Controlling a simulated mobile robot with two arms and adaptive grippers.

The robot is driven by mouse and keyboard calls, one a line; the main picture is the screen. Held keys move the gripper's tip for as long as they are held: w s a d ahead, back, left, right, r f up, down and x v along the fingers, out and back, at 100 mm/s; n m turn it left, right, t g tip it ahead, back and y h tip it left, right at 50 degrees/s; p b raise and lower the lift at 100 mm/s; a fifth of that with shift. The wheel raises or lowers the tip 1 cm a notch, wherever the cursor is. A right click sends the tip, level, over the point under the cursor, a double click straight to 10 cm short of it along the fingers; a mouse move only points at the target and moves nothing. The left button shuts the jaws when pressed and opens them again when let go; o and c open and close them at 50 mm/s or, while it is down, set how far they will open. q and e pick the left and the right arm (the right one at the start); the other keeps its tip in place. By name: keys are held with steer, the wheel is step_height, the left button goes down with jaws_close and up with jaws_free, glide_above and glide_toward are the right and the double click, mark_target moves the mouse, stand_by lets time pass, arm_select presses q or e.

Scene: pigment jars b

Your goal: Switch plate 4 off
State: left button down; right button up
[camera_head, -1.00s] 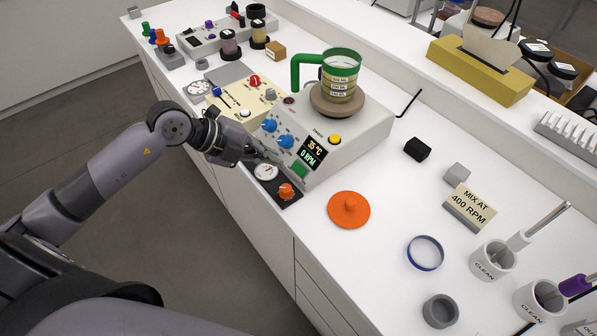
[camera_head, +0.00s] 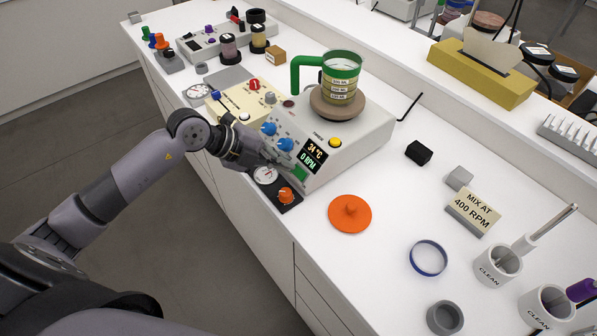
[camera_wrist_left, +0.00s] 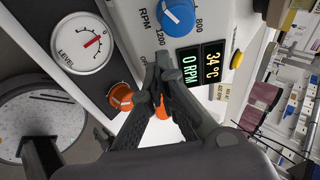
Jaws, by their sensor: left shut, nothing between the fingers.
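The stirring hot plate (camera_head: 352,135) stands mid-bench. Its sloped front has two blue knobs (camera_head: 286,144), a display (camera_head: 313,155) reading 34 °C and 0 RPM, and a green square (camera_head: 300,173). No "4" label is readable. My left gripper (camera_head: 280,164) is shut and empty at the lower front panel. In the left wrist view its fingertips (camera_wrist_left: 161,64) lie beside the display (camera_wrist_left: 202,64), below the blue RPM knob (camera_wrist_left: 177,15); they hide part of the panel, and contact is unclear. My right gripper is not in view.
A green-handled beaker (camera_head: 341,78) stands on the plate. In front are a round gauge (camera_head: 265,175) and an orange knob (camera_head: 286,196). An orange lid (camera_head: 350,214) lies to the right. A cream control box (camera_head: 248,98) stands to the left.

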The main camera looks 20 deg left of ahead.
arm_select(q)
steer(key=shift+w+d+f, duration=0.2)
steer(key=shift+w+f, duration=0.1)
steer(key=shift+f, duration=0.05)
steer(key=shift+s+a+r+p, duration=0.2)
steer(key=shift+s+r+p, duration=0.1)
steer(key=shift+r+p, duration=0.2)
steer(key=shift+s+a+r+p, duration=0.3)
steer(key=shift+s+r+p, duration=0.15)
steer(key=shift+s+r, duration=0.05)
steer(key=shift+s+a+r+p, duration=0.25)
steer(key=shift+s+r+p, duration=0.15)
steer(key=shift+s+r, duration=0.05)
steer(key=shift+s+a+r, duration=0.2)
steer(key=shift+a+r, duration=0.05)
steer(key=shift+a, duration=0.05)
steer(key=v, duration=1.1)
steer(key=shift+w, duration=0.1)
